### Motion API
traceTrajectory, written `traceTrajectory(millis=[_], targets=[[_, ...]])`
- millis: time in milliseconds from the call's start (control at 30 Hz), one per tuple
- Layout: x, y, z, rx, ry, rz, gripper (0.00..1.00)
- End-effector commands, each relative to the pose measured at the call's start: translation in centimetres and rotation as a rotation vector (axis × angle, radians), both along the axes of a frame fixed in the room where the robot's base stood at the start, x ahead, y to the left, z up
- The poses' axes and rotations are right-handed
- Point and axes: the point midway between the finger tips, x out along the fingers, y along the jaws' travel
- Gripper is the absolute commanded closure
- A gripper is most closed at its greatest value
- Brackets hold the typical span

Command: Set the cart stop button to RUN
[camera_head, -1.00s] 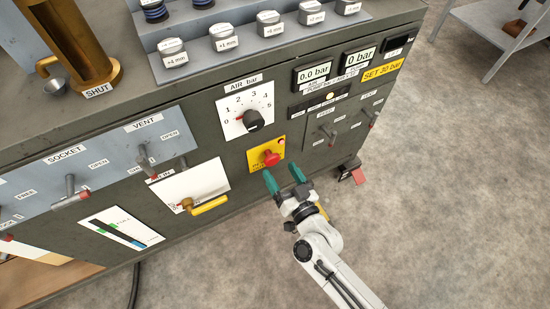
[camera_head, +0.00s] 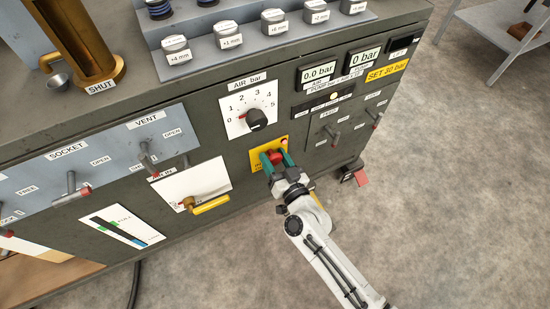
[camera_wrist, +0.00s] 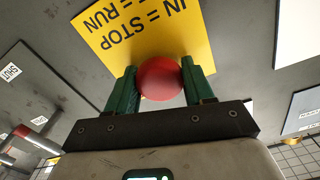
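The cart stop button is a red round knob (camera_head: 274,155) on a yellow plate (camera_head: 256,161) low on the dark cart front. In the wrist view the red knob (camera_wrist: 160,78) sits between my two green fingers, and the yellow plate (camera_wrist: 150,30) reads "IN = STOP" and "= RUN", upside down; the start of the second line is cut off. My gripper (camera_head: 276,158) is at the button, with one finger on each side of the knob. The fingers look open; I cannot tell whether they touch it. The knob's stem is hidden.
The AIR dial (camera_head: 257,119) is just above the button. A yellow handle (camera_head: 211,205) sticks out at left, and small levers (camera_head: 332,136) are at right. A red pedal (camera_head: 361,178) stands out low at the cart's right corner.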

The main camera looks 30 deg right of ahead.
Motion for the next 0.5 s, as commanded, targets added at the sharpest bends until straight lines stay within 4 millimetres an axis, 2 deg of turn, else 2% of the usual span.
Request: traceTrajectory(millis=[67, 500], targets=[[-0.01, 0.00, 0.00, 0.000, 0.000, 0.000, 0.56], [0.00, -0.01, 0.05, 0.000, -0.001, 0.000, 0.98]])
